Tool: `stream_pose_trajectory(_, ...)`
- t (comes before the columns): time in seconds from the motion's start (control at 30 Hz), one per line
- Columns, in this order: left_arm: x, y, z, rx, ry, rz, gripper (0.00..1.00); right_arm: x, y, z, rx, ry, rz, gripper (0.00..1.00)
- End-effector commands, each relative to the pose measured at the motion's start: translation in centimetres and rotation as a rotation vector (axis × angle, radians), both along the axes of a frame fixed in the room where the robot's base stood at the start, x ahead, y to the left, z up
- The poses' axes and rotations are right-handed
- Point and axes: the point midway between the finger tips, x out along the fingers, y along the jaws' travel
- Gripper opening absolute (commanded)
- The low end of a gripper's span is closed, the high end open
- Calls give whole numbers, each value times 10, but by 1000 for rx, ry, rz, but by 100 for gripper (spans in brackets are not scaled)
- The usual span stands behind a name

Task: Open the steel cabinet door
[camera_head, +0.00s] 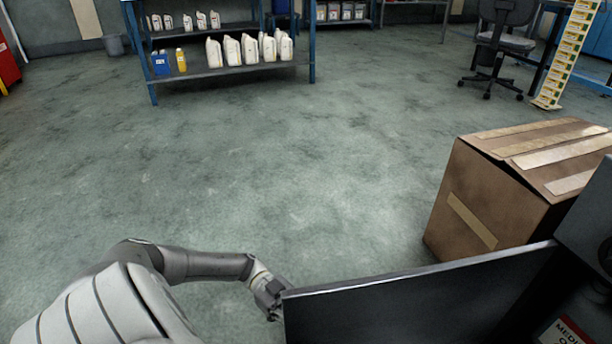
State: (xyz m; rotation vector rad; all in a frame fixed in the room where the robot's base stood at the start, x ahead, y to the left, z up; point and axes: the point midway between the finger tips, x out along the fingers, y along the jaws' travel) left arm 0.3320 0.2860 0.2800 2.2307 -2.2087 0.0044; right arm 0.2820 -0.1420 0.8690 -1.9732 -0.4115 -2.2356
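The dark grey steel cabinet door (420,300) stands swung out at the lower right, its top edge running from near my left gripper to the cabinet body (590,225) at the right edge. Part of a red and white sign (565,331) shows at the bottom right. My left gripper (274,303) is at the door's free left edge, close to or touching it. Its fingers are small, dark and partly hidden, so I cannot tell whether they are open or shut. My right gripper is out of view.
A taped cardboard box (485,205) stands behind the door, close to the cabinet. The green floor (270,170) left of and beyond the door is clear. A blue shelf with white jugs (250,50) and a chair (500,45) stand far back.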

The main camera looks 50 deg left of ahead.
Motion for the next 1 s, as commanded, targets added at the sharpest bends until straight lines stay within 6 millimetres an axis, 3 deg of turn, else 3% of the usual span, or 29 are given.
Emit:
stream_pose_trajectory(0.43, -4, 2, -4, 12, 14, -5, 0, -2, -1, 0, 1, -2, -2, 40)
stream_pose_trajectory(0.47, -4, 2, -4, 12, 14, -5, 11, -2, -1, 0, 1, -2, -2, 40)
stream_pose_trajectory(0.63, -3, 2, -3, 9, 10, -3, 32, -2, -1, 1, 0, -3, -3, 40)
stream_pose_trajectory(1.0, 0, 5, -2, 5, 4, 0, 32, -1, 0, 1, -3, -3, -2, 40)
